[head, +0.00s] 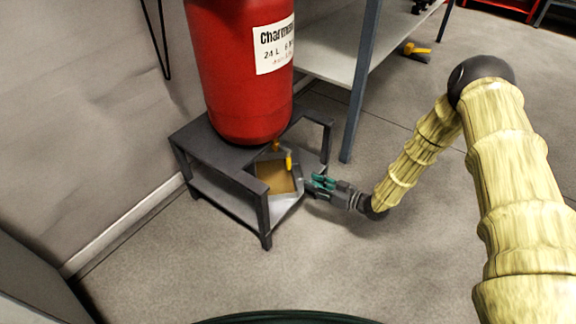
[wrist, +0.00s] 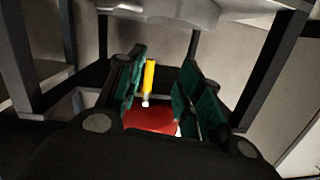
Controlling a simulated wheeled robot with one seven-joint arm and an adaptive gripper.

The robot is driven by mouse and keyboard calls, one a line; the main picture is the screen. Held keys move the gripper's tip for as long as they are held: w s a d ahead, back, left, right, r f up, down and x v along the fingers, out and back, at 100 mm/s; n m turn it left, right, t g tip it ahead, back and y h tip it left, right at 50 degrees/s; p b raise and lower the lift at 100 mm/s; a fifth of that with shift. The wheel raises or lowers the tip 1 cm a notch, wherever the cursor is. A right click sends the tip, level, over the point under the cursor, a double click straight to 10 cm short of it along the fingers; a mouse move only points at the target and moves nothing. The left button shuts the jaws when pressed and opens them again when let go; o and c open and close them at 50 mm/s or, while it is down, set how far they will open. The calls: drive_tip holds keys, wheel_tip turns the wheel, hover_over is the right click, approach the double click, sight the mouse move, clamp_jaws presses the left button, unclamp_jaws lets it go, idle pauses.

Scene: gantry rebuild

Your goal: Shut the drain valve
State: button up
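The red tank (head: 240,70) stands on a dark metal stand (head: 262,215). My gripper (head: 320,183) is just right of the handle, low at the stand's open side. In the wrist view my gripper (wrist: 160,95) is open, with green pads on both fingers. The yellow handle (wrist: 150,77) shows upright between the fingers, closer to the left one. I see no clear contact. The valve body is mostly hidden in the wrist view.
A tray (head: 296,176) with a tan inside sits below the valve. Stand legs frame the gripper on both sides in the wrist view. A grey table (head: 335,52) stands behind, with another yellow-handled item (head: 416,49) on the floor. The front floor is clear.

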sight(289, 163)
drive_tip(key=shift+w+a+r+n+g+y+b, duration=0.15)
drive_tip(key=shift+w+a+r+n+y+b, duration=0.35)
drive_tip(key=shift+w+a+b, duration=0.65)
drive_tip(key=shift+w+a+r+n+g+y+b, duration=0.25)
drive_tip(key=shift+w+a+r+n+b, duration=0.3)
drive_tip(key=shift+w+a, duration=1.05)
drive_tip(key=shift+w+a+r+n+g+y+b, duration=0.1)
drive_tip(key=shift+w+a+r+n+y+b, duration=0.65)
drive_tip(key=shift+a, duration=1)
drive_tip(key=shift+w+f+m+h, duration=0.15)
drive_tip(key=shift+w+m+h, duration=0.1)
drive_tip(key=shift+m+h, duration=0.05)
clamp_jaws()
